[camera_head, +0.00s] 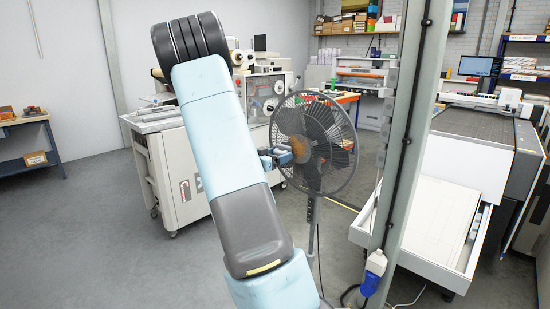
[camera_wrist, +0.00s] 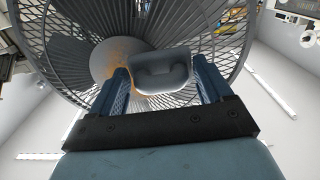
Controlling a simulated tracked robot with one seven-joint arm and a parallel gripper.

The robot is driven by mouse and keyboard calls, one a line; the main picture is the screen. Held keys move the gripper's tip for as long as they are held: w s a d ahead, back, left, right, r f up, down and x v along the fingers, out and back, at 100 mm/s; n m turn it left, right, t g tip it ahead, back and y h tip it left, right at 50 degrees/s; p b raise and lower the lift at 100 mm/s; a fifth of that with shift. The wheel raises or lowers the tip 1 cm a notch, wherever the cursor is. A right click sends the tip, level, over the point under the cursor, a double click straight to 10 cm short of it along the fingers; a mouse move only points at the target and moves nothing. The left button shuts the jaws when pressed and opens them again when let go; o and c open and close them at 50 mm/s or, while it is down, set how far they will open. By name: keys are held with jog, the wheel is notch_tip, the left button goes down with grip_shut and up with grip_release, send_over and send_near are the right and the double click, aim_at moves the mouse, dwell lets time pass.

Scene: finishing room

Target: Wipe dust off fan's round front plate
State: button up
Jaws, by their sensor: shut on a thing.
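The standing fan (camera_head: 318,125) has a dark wire cage and a pole. Its grey round front plate (camera_wrist: 104,62) shows left of centre in the wrist view. My gripper (camera_head: 279,156) is in front of the fan, at the patch's left. In the wrist view, its two blue fingers are shut on a grey rounded wiping tool (camera_wrist: 160,73). The tool hides part of the cage; I cannot tell whether it touches the plate.
A grey post (camera_head: 402,150) with cables stands right of the fan. A white machine (camera_head: 180,170) stands behind my arm at the left. A large flatbed machine (camera_head: 470,150) with an open drawer (camera_head: 425,222) is at the right. The floor at the left is clear.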

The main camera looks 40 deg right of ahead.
jog(key=shift+d, duration=0.85)
dwell(0.3)
